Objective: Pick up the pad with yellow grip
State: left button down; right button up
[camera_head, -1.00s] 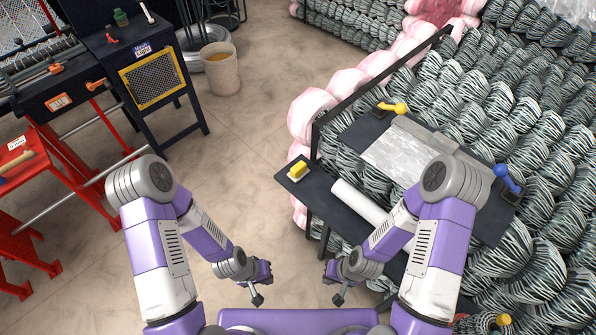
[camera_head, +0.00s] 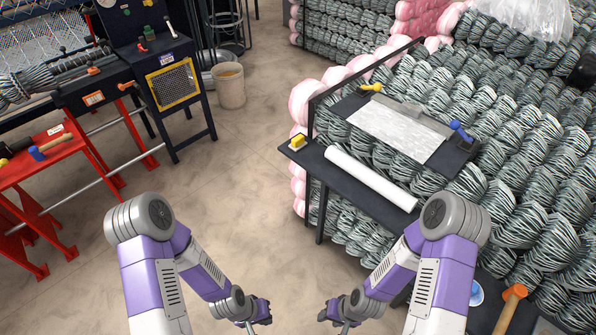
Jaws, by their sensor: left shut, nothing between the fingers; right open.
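The pad with yellow grip (camera_head: 298,141) sits at the left end of a dark shelf (camera_head: 313,163), to the right of the picture's middle. Its grip is yellow and its base is pale. My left gripper (camera_head: 250,326) is low in the picture, at the bottom edge, with its fingertips partly cut off. My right gripper (camera_head: 345,328) is also at the bottom edge, partly cut off. Both grippers are well apart from the pad and hold nothing that I can see.
A white roll (camera_head: 370,178) lies on the same shelf, right of the pad. A yellow-handled tool (camera_head: 371,87) and a blue-handled tool (camera_head: 460,131) lie on the board behind. Wire coils fill the right. A bucket (camera_head: 229,86) stands on the floor. Open floor lies at centre left.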

aim_at(298, 143)
jog(key=u, duration=0.85)
jog(key=i, duration=1.35)
jog(key=z, duration=0.4)
